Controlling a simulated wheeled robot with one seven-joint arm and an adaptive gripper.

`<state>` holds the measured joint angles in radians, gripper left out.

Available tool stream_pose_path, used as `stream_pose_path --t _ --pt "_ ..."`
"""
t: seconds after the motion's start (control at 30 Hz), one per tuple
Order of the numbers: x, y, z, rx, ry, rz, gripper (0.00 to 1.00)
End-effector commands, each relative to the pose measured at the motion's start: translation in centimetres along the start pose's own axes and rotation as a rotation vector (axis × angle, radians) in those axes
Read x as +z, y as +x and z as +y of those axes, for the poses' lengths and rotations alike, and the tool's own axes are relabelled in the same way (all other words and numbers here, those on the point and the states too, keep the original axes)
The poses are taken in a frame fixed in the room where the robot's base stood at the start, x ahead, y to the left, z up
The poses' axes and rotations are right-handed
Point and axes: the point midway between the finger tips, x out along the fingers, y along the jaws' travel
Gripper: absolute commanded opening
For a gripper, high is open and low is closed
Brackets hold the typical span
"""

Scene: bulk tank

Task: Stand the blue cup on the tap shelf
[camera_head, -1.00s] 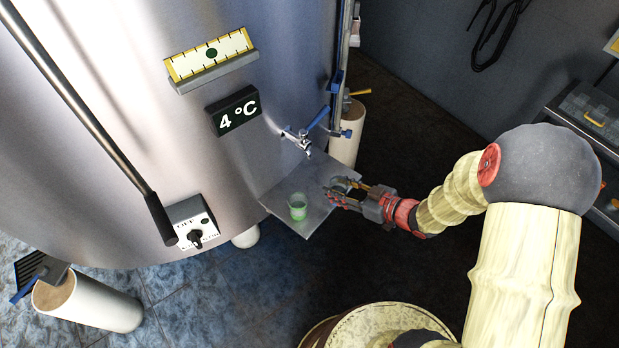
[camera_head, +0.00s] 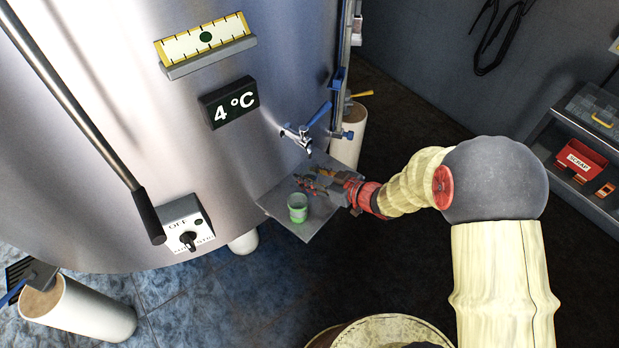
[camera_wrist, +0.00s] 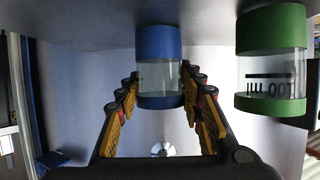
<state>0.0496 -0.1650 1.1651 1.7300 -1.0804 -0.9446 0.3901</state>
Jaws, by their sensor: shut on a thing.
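My gripper (camera_head: 309,184) reaches over the tap shelf (camera_head: 300,228) from the right, under the tap. In the wrist view, which looks upside down, its fingers (camera_wrist: 158,78) are shut on the blue cup (camera_wrist: 160,42), a clear cup with blue bands at both ends. In the head view the cup is mostly hidden by the fingers. The cup is upright over the shelf; I cannot tell whether its base touches it. A green cup (camera_head: 298,208) stands on the shelf just in front of the fingers, and shows beside the blue cup in the wrist view (camera_wrist: 271,60).
The tap (camera_head: 301,137) with its blue lever juts from the steel tank (camera_head: 110,120) just above my gripper. A switch box (camera_head: 187,225) is on the tank at left. A rack with a red scrap bin (camera_head: 580,160) stands far right.

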Motion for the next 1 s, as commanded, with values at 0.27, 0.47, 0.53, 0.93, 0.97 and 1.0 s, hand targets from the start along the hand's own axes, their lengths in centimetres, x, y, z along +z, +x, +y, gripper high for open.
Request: stream_pose_path --t 0.27,0.47,0.53,0.93,0.97,1.0 --pt "-0.04 0.01 0.06 0.001 -0.001 0.001 0.20" --pt "0.09 0.05 0.05 0.000 -0.001 0.001 0.45" --pt "0.09 0.05 0.05 0.001 -0.001 0.001 0.49" --pt "0.02 0.02 0.06 0.001 -0.002 0.001 0.56" --pt "-0.07 -0.01 0.06 0.001 -0.002 0.002 0.56" --pt "-0.29 -0.10 0.07 0.001 -0.003 0.002 0.56"
